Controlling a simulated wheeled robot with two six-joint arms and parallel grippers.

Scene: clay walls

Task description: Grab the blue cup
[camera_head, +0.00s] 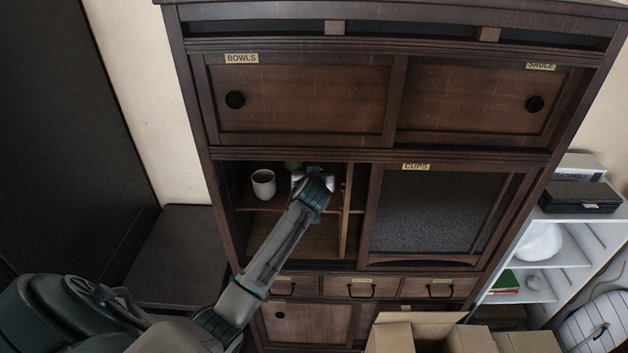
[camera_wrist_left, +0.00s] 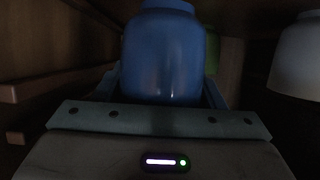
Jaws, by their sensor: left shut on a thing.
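The blue cup (camera_wrist_left: 165,55) fills the middle of the left wrist view, between the two fingers of my left gripper (camera_wrist_left: 163,85). The gripper is shut on the cup. In the head view my left gripper (camera_head: 308,182) is inside the open cabinet compartment, and the blue cup is hidden behind it. The right gripper is not in view.
A white cup (camera_head: 263,183) stands on the same shelf, left of my gripper. A green cup (camera_head: 293,165) is partly visible behind. A vertical divider (camera_head: 355,215) stands close right of the gripper. Cardboard boxes (camera_head: 420,332) sit in front of the cabinet.

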